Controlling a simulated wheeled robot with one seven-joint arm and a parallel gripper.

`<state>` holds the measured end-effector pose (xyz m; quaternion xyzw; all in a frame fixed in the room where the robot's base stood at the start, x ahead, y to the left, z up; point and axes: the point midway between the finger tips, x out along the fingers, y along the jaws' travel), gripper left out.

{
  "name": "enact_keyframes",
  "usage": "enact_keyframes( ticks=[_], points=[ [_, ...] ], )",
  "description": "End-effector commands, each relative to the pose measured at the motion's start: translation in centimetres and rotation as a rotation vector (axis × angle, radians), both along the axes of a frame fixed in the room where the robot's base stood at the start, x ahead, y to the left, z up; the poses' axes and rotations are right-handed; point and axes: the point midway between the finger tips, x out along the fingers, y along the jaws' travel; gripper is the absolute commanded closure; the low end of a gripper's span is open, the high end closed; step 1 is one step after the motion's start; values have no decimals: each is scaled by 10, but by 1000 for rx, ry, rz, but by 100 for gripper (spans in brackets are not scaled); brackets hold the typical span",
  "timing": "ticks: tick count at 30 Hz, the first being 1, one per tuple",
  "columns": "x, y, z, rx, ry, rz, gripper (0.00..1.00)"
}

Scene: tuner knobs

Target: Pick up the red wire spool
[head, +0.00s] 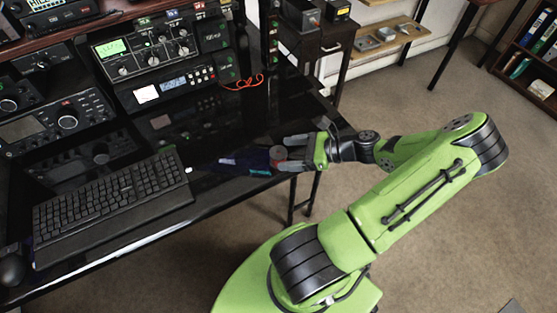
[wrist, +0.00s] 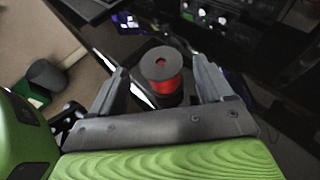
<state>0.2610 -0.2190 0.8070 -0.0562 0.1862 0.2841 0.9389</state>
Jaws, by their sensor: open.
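The red wire spool (head: 277,153) stands on the glossy black desk near its right front edge. In the wrist view the spool (wrist: 164,86) shows a dark round top flange with a hole and red wire below it. My gripper (head: 291,153) is open, with its fingers reaching toward the spool from the right. In the wrist view the fingers of my gripper (wrist: 159,66) lie on either side of the spool, with a visible gap on each side. I cannot tell how far below the fingertips the spool is.
A dark blue item (head: 236,160) with a cyan part lies just left of the spool. A black keyboard (head: 110,200) lies farther left. Radio equipment (head: 150,50) stands at the back, with a thin red cable (head: 242,83) in front. Bare desk lies behind the spool.

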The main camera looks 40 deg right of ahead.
Motion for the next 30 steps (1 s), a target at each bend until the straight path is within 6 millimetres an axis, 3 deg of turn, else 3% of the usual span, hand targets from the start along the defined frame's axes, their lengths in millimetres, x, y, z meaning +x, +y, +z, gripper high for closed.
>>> enact_keyframes(
  ticks=[9, 17, 28, 30],
  points=[
    [39, 25, -23, 1, 1, 3, 20],
    [44, 27, -22, -1, 2, 0, 20],
    [44, 27, -22, -1, 2, 0, 76],
    [44, 27, -22, -1, 1, 0, 80]
  ],
)
